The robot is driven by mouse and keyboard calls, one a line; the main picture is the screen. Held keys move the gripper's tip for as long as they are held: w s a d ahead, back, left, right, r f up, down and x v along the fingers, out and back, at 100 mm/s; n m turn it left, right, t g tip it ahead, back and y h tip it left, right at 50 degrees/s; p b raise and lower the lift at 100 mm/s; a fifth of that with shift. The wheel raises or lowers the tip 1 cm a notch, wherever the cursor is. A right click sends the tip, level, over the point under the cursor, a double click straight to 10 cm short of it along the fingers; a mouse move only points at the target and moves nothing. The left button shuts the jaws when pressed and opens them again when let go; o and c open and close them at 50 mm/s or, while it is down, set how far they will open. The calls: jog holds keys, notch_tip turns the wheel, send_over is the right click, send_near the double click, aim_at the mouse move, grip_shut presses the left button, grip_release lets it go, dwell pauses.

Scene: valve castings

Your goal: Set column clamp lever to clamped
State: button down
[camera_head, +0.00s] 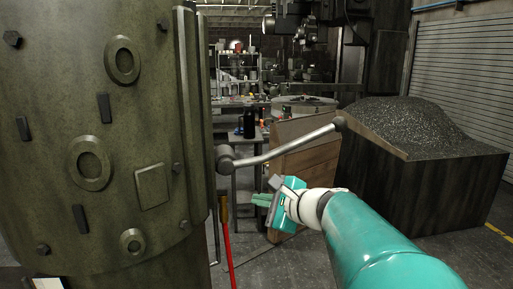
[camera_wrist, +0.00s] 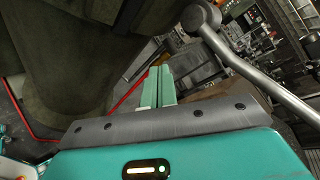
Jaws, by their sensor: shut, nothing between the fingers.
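The column clamp lever (camera_head: 285,151) is a grey metal rod with a round hub on the right side of the dark green column (camera_head: 150,100). It slopes up to the right and ends in a ball knob. In the wrist view the lever (camera_wrist: 262,80) runs from its hub at the top down to the right. My gripper (camera_head: 262,202) is below the lever, apart from it, with its green fingers pointing left toward the column. In the wrist view its fingers (camera_wrist: 158,86) are together and hold nothing.
A bin of metal chips (camera_head: 430,125) stands at the right, and a wooden crate (camera_head: 305,165) stands behind the lever. Benches and shelves are far back. Open floor shows below my gripper.

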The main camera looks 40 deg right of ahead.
jog(key=s+d+r+m+h, duration=0.2)
jog(key=s+d+m+h, duration=0.2)
jog(key=d, duration=0.5)
jog(key=s+d+r+m+h, duration=0.3)
jog(key=s+d+m+h, duration=0.2)
jog(key=d+m, duration=0.4)
jog(key=shift+h, duration=0.3)
jog(key=w+d+r, duration=0.2)
jog(key=w+d, duration=0.2)
jog(key=w, duration=0.6)
jog(key=shift+w+d+r, duration=0.15)
jog(key=shift+d+r, duration=0.1)
jog(key=shift+r, duration=0.05)
jog(key=shift+a+r, duration=0.1)
jog(key=shift+r, duration=0.1)
